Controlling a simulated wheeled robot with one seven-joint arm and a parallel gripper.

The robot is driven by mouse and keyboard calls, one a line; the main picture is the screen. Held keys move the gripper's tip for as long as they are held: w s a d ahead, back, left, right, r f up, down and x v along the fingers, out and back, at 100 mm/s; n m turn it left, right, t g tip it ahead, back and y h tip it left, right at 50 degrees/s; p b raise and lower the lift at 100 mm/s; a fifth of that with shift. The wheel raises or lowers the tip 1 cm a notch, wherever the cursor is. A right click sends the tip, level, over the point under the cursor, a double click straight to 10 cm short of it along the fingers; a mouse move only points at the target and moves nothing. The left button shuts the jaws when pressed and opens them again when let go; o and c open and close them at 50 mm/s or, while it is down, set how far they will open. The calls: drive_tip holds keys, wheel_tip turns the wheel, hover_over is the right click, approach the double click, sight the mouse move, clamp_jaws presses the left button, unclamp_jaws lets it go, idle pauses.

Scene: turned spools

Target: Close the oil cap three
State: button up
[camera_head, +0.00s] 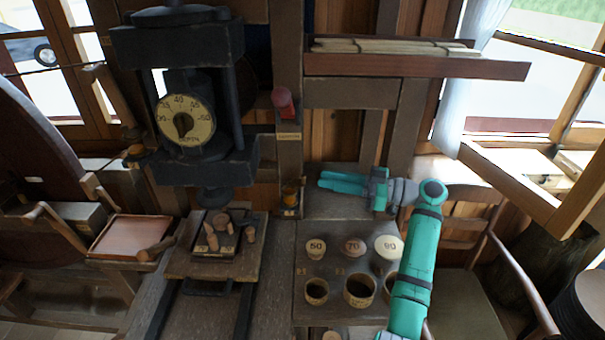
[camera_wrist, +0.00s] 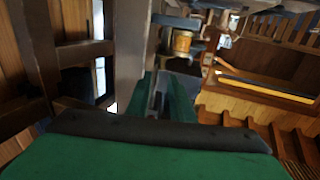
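My teal gripper (camera_head: 322,180) points left above the bench, right of a small amber cup (camera_head: 290,194) on a wooden post with a label plate. The gap between cup and fingers looks small; I see no contact. In the wrist view my two green fingers (camera_wrist: 163,88) point forward with a dark strip between them; their opening is unclear. An amber cylinder with a dark top (camera_wrist: 182,42) stands ahead of them. Another small amber fitting (camera_head: 135,151) sits left of the press. I cannot tell which is oil cap three, nor whether any cap is open.
A black press with a dial (camera_head: 186,121) stands left, above a wooden block of small turned pieces (camera_head: 217,237). A red knob (camera_head: 284,104) is on the post. A board (camera_head: 325,276) holds numbered discs and round cups. A shelf (camera_head: 415,66) hangs above; a chair (camera_head: 462,300) stands right.

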sight(303, 175)
drive_tip(key=x, duration=0.8)
clamp_jaws()
